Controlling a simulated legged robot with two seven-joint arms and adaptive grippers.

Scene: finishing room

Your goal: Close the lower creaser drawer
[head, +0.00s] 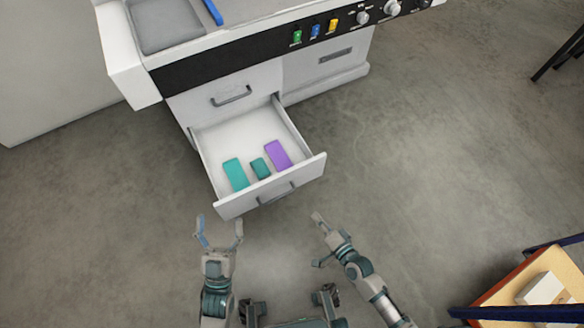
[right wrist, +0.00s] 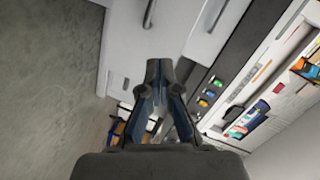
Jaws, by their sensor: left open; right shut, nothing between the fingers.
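The lower creaser drawer (head: 235,205) is pulled well out of the white creaser in the head view. Its dark handle (head: 275,193) is on the front panel. Inside lie a large teal block (head: 236,174), a smaller teal block (head: 261,168) and a purple block (head: 278,154). My left gripper (head: 219,224) is open and empty, just in front of the left part of the drawer front. My right gripper (head: 318,217) is shut and empty, in front of and below the drawer's right corner, apart from it. Its shut fingers also show in the right wrist view (right wrist: 158,72).
Above is a shut upper drawer (head: 220,85); a control panel (head: 240,62) carries green, blue and yellow switches and knobs. A wooden-topped cart (head: 510,290) with a white box stands at lower right. Dark legs (head: 556,58) stand at upper right. Floor right of the drawer is clear.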

